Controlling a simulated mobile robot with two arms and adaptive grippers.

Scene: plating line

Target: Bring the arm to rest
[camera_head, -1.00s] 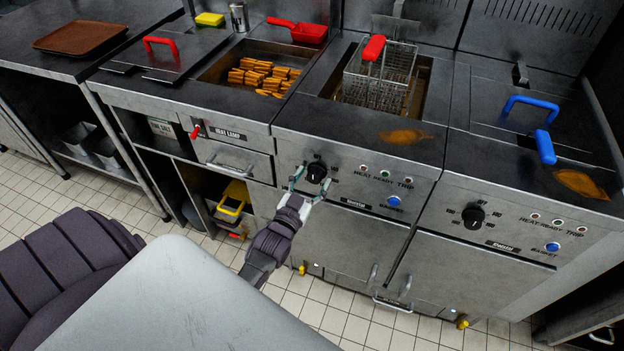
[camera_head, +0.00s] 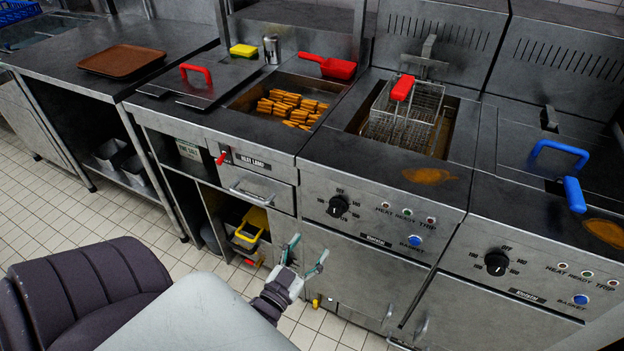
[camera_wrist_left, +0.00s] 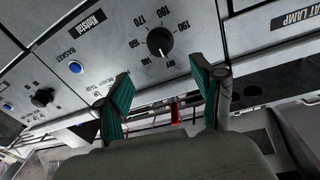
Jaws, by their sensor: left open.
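My left gripper (camera_head: 304,255) is open and empty in the head view, with its two fingers spread apart. It is in front of the fryer's lower door, below the left fryer's dial (camera_head: 338,205). In the left wrist view my left gripper (camera_wrist_left: 165,100) shows its teal-lined fingers apart with nothing between them. The dial (camera_wrist_left: 160,41) shows beyond the fingertips there, apart from them. My right gripper is not in view.
The fryer counter holds a basket (camera_head: 403,118) with a red handle, fries (camera_head: 291,108) in the heat-lamp bay, and a red scoop (camera_head: 328,67). A brown tray (camera_head: 122,61) lies on the left bench. A yellow container (camera_head: 250,227) sits below. Tiled floor is open in front.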

